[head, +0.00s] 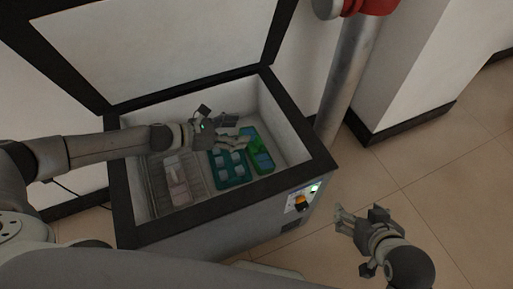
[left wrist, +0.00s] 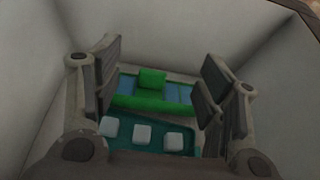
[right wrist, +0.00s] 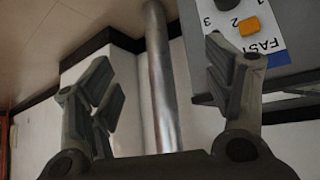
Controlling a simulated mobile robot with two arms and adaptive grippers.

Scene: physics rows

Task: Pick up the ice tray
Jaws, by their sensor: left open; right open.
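A teal tray with pale ice-like cubes (head: 228,179) lies on the floor of an open chest freezer. It also shows in the left wrist view (left wrist: 160,136), low between the fingers. Beside it lies a bright green tray with blue parts (head: 265,160) and a green block on top, seen in the left wrist view (left wrist: 152,79). I cannot tell for sure which is the ice tray. My left gripper (head: 240,130) is inside the freezer, open and empty, above the trays and partly hiding them. My right gripper (head: 357,214) is open and empty, outside the freezer.
The freezer's rim (head: 299,174) surrounds the trays, and its lid (head: 160,40) stands open behind. A wire basket with pale packages (head: 178,182) fills the freezer's left part. A control panel (head: 302,199) is on its side. A metal pole (head: 347,80) rises behind. Floor at right is clear.

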